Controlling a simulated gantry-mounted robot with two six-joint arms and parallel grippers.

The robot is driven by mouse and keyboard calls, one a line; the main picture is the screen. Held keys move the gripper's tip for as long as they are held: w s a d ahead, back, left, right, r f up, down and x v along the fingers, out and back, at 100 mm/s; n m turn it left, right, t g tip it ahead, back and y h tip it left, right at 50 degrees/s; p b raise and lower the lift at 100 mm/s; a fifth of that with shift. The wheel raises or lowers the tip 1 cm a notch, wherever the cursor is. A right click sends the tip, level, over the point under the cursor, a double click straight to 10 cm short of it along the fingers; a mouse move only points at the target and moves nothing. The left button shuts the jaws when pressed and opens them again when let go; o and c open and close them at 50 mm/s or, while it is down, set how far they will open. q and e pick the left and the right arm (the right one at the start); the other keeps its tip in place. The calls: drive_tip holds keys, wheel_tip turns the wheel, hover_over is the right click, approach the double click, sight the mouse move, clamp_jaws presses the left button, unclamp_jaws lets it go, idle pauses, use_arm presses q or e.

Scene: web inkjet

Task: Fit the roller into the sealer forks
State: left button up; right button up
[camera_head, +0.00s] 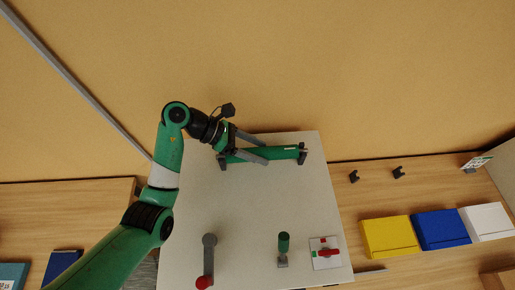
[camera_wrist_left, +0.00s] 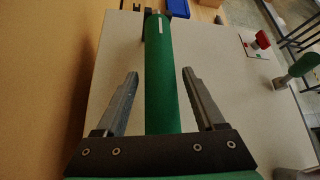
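The long green roller (camera_head: 285,153) lies across the far part of the pale table, between a black support at its left end (camera_head: 222,162) and another at its right end (camera_head: 303,156). Two small black fork-like brackets, left (camera_head: 354,176) and right (camera_head: 398,173), stand on the wooden bench to the right; I cannot tell which pair is the sealer forks. My left gripper (camera_head: 266,152) is open, its grey fingers on either side of the roller. In the left wrist view the roller (camera_wrist_left: 161,85) runs between the fingers with gaps on both sides. My right gripper is not in view.
The pale table (camera_head: 240,200) is bare in its middle. Near its front stand a grey lever with a red knob (camera_head: 203,282), a green-handled piece (camera_head: 283,244) and a white plate with a red handle (camera_head: 327,253). Yellow (camera_head: 388,237), blue (camera_head: 440,229) and white (camera_head: 486,222) boxes lie right.

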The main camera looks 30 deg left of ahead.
use_arm(q)
drive_tip(key=shift+o, duration=0.4)
drive_tip(key=v, duration=1.1)
drive_tip(key=shift+s+a+r, duration=0.15)
drive_tip(key=shift+a+r, duration=0.05)
drive_tip(key=shift+r, duration=0.05)
drive_tip(key=shift+d, duration=0.1)
